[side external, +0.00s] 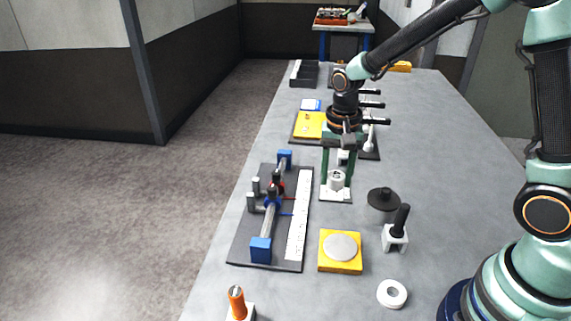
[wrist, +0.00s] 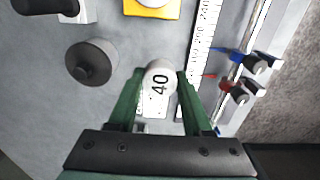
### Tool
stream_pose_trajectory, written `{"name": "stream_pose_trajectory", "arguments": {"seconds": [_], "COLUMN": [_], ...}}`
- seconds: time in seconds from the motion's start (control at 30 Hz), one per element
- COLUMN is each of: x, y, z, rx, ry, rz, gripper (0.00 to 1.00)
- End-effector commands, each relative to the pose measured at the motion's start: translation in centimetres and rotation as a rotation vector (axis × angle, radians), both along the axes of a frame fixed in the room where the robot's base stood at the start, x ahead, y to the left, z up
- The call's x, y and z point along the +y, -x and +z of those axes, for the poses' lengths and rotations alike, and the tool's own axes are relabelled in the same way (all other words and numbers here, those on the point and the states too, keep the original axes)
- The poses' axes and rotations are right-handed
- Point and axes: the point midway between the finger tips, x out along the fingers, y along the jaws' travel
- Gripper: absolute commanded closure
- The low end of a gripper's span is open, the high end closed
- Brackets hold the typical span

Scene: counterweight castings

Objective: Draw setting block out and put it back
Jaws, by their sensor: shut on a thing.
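A short pale grey cylinder marked 40, which I take to be the setting block (wrist: 158,79), sits between the green fingers of my gripper (wrist: 160,74). In the side external view the block (side external: 336,179) is also between the fingers of my gripper (side external: 337,182), which point down. The gripper is shut on it. A white plate (side external: 336,196) lies below the block, and it also shows partly in the wrist view (wrist: 155,112). I cannot tell whether the block touches the plate. The fingers hide part of the block's sides.
Left of the gripper is a dark board (side external: 241,242) with a white scale (side external: 299,215), a rod and red and blue sliders. In front is a yellow block (side external: 340,266) with a grey disc. A dark knobbed cylinder (side external: 383,206), black-handled tool (side external: 397,233) and white ring (side external: 392,294) stand right.

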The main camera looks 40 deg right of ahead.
Motion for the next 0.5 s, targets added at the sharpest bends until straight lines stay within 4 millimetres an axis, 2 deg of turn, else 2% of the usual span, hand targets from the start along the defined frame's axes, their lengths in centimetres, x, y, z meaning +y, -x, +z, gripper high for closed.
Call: {"name": "stream_pose_trajectory", "arguments": {"seconds": [0.5], "x": [0.0], "y": [0.0], "z": [-1.9], "rx": [0.0], "ry": [0.0], "rz": [0.0], "gripper": [1.0]}}
